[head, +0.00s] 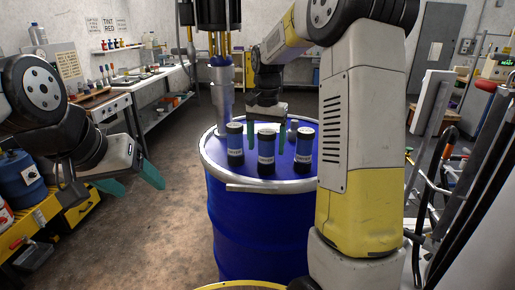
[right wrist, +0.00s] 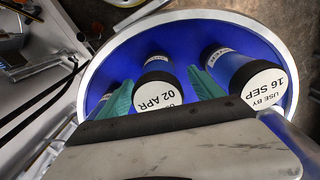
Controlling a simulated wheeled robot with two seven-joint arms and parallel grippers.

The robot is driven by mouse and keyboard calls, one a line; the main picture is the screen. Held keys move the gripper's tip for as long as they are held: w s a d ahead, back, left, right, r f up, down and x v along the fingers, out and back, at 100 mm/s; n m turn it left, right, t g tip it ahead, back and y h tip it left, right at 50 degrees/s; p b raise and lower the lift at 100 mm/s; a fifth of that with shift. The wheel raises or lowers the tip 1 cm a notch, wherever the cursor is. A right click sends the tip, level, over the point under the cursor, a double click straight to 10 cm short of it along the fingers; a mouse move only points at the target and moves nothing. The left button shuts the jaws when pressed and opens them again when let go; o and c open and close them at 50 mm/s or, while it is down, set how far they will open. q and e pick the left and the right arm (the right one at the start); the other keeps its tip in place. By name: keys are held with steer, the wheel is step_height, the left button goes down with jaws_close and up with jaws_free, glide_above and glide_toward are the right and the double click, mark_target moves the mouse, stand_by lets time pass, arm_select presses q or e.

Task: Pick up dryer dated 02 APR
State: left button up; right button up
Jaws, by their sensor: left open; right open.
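The dryer dated 02 APR (right wrist: 158,86) is a dark blue cylinder with a white dated cap, upright on the blue drum (head: 262,215). In the right wrist view it stands between the two teal fingers of my open right gripper (right wrist: 160,76); contact cannot be told. Another dryer, dated 16 SEP (right wrist: 252,78), stands to its right, and part of a third shows at left. In the head view, dryers stand on the drum (head: 235,145), their dates unreadable. My right gripper (head: 265,137) is low behind the middle one. My left gripper (head: 138,180) is open and empty, left of the drum.
A metal pipe with a cable bundle (head: 221,95) comes down at the drum's back left. A bench (head: 118,105) and a yellow cart (head: 75,222) stand at left. Metal rails (head: 440,190) stand at right. The floor left of the drum is clear.

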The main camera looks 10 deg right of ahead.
mark_target(266, 153)
step_height(266, 153, down, 4)
steer(key=shift+s+r, duration=0.15)
jaws_close()
stand_by(0.3)
steer(key=shift+r, duration=0.1)
